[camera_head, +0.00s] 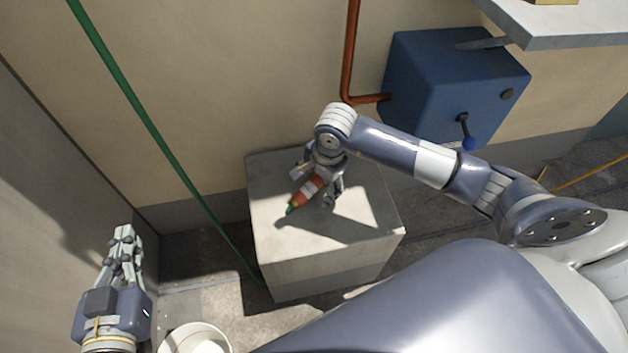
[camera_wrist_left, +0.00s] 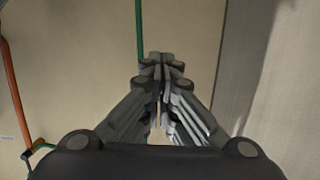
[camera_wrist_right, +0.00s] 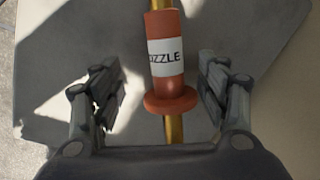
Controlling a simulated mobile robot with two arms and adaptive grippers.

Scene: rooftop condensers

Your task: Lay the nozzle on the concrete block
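The nozzle (camera_head: 307,190) is an orange-red barrel with a white label and a green tip, over the top of the grey concrete block (camera_head: 330,242). It appears to lie there on its side. In the right wrist view the nozzle (camera_wrist_right: 166,60) shows a flange and brass-coloured ends, with part of the word "NOZZLE" readable. My right gripper (camera_head: 313,186) is over the block, its fingers apart on both sides of the nozzle with gaps between. My left gripper (camera_head: 123,240) is at lower left, away from the block; its fingertips meet in the left wrist view (camera_wrist_left: 161,65), with nothing held.
A green hose (camera_head: 150,125) runs diagonally down to the block's left side. A blue box (camera_head: 450,85) with a lever and a copper pipe (camera_head: 348,50) are on the wall behind. A grey shelf (camera_head: 570,30) juts out upper right. A white bucket (camera_head: 190,332) stands lower left.

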